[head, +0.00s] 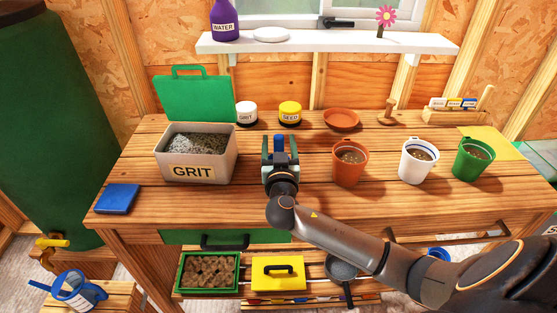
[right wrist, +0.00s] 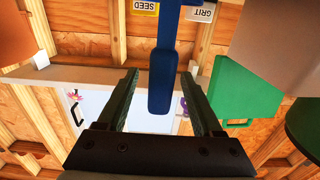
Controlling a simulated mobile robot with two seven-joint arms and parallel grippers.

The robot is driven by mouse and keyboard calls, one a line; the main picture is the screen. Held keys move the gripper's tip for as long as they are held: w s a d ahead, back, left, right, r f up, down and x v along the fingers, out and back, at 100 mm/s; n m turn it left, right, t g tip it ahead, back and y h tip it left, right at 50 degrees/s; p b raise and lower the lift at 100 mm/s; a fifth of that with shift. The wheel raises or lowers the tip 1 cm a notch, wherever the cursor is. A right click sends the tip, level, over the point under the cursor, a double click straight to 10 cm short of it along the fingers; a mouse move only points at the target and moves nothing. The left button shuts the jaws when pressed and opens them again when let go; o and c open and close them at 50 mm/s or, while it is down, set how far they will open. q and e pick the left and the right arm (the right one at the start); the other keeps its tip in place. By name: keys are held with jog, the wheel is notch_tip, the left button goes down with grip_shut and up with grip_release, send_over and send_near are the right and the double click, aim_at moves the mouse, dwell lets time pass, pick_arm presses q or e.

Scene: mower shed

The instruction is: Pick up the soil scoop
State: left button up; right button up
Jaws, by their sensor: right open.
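The soil scoop, as I take it, is a blue tool (right wrist: 163,70) with a straight handle and a wider part beyond it. In the head view its blue (head: 279,144) shows between the fingers of my right gripper (head: 279,152), over the middle of the bench. My right gripper (right wrist: 159,76) is open, and the handle lies between its fingers with a visible gap on each side in the right wrist view. The gripper hides much of the scoop in the head view, so I cannot tell how it rests. My left gripper is not in view.
The grit box (head: 212,150) with its raised green lid (head: 195,99) stands left of my gripper. A terracotta pot (head: 349,170), a white pot (head: 417,166) and a green pot (head: 472,163) stand to the right. Grit jar (head: 246,114) and seed jar (head: 290,114) stand behind.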

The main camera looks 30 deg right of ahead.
jog(key=x, duration=0.3)
jog(key=shift+w, duration=0.1)
grip_shut()
dwell(0.4)
